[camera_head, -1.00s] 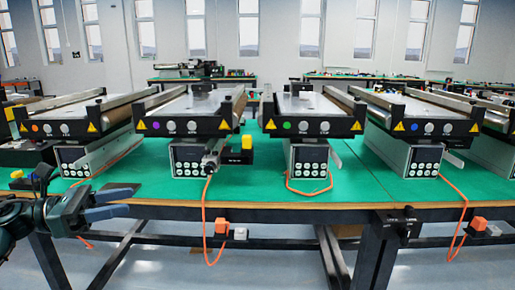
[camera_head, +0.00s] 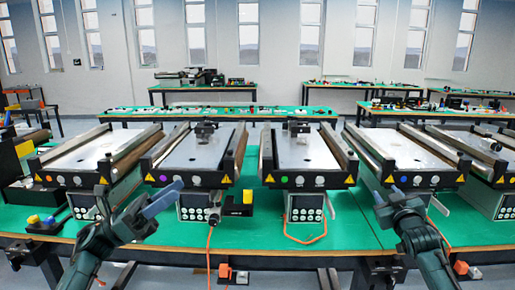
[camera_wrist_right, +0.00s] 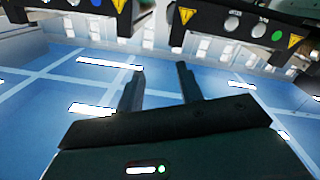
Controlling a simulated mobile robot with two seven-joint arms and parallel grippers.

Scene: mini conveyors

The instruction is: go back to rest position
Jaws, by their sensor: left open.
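My left gripper (camera_head: 140,188) is raised at the front left of the green table, its blue-tipped fingers spread and nothing between them. My right gripper (camera_head: 406,194) is at the front right, pointing forward, with nothing in it. The right wrist view shows its two dark fingers (camera_wrist_right: 160,68) apart and empty, with a blue tiled floor beyond them. In the head view both grippers overlap the table's front part, and I cannot tell their exact gap from it.
Orange cables hang over the front edge.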

